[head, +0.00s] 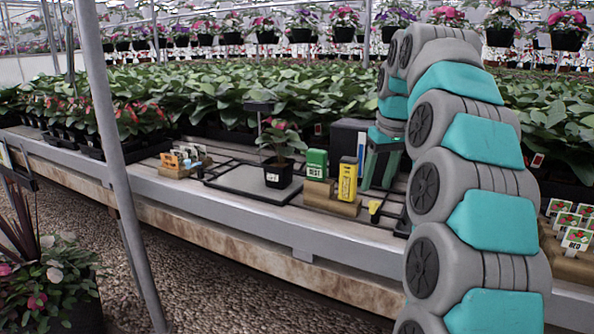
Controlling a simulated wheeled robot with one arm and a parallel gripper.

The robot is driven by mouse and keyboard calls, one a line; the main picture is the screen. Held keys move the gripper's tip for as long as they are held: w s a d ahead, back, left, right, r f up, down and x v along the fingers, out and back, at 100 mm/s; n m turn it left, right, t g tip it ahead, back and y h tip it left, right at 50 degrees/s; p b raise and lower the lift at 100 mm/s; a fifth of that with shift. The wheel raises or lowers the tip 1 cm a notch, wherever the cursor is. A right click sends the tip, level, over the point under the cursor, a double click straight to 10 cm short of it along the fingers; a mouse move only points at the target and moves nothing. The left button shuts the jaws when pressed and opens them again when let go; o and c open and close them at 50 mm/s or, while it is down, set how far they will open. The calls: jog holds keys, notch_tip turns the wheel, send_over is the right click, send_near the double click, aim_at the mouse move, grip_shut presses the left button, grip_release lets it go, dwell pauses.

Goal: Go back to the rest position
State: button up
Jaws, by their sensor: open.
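My gripper (381,180) hangs at the end of my teal and grey arm, just above the bench at the centre right. It is open, with its fingers pointing down and nothing visible between them. It is right of a yellow label block (348,180) and a green label block (317,164), which stand in a wooden holder (331,205). A small potted plant (279,178) with a white tag stands upright on a dark tray (236,181), left of the blocks. My arm hides part of the bench.
A dark box (347,139) stands behind the blocks. Orange labels (172,161) sit in a holder to the left, red-marked tags (577,238) at the far right. Dense plants fill the back. A metal post (118,170) and a flower pot (62,297) stand at the left.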

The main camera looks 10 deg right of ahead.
jog(key=s+a+f+g, duration=0.1)
jog(key=s+a+f, duration=0.3)
jog(key=s, duration=0.4)
jog(key=s+a+f+g, duration=0.1)
jog(key=s+a+f, duration=0.3)
jog(key=s, duration=0.3)
jog(key=s+f+m+g, duration=0.1)
jog(key=s+f, duration=0.6)
jog(key=s, duration=0.5)
jog(key=s+a+f+m+g, duration=0.1)
jog(key=s+f, duration=0.7)
jog(key=s, duration=0.5)
jog(key=shift+a+f+g+h, duration=0.2)
jog(key=shift+a+g+h, duration=0.1)
